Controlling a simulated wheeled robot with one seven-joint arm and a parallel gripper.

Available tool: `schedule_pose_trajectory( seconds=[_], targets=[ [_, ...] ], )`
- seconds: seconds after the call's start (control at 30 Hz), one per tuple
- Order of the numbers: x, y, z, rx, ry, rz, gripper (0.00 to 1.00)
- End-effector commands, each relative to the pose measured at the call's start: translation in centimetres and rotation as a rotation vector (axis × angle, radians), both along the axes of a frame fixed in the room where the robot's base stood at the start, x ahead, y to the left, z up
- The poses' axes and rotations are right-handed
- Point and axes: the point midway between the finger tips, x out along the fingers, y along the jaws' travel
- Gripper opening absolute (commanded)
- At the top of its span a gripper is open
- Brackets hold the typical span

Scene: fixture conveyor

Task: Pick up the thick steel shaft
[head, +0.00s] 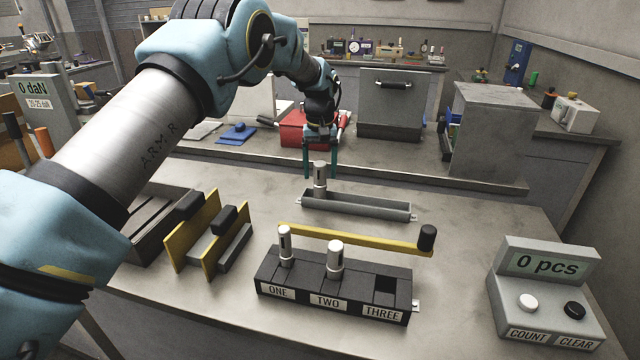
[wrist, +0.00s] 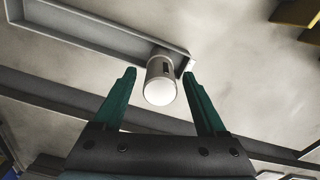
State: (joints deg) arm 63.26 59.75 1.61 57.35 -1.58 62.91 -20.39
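A silver steel shaft (head: 320,182) stands upright at the left end of a long grey tray (head: 365,208). In the wrist view the shaft (wrist: 160,86) shows its round pale end, between and near the fingertips. My gripper (head: 321,170) is open above the tray, its green fingers on either side of the shaft's upper part. Whether they touch it cannot be told; in the wrist view the gripper (wrist: 160,73) shows gaps on both sides. Two more steel shafts stand in a black block (head: 325,294): a slimmer one (head: 286,248) in ONE and a wider one (head: 335,262) in TWO. THREE is empty.
A yellow bar (head: 350,237) with a black knob lies between block and tray. Yellow plates (head: 195,232) stand at left. A counter box (head: 548,262) reading "0 pcs" sits at right. A red box (head: 300,132) and grey cabinet (head: 493,130) stand behind.

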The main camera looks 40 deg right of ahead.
Motion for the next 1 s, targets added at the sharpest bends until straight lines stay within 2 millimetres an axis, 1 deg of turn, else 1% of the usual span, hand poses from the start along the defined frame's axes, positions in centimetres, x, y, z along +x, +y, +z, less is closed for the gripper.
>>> schedule_pose_trajectory(
  seconds=[0.03,0.07,0.63,1.0],
  targets=[
    [0.01,-0.01,0.02,0.0,0.0,0.0,0.67],
    [0.01,-0.01,0.03,0.0,0.0,0.0,0.64],
    [0.01,0.0,0.06,0.0,0.0,0.0,0.0],
    [0.02,-0.01,0.08,0.0,0.0,0.0,0.0]
  ],
)
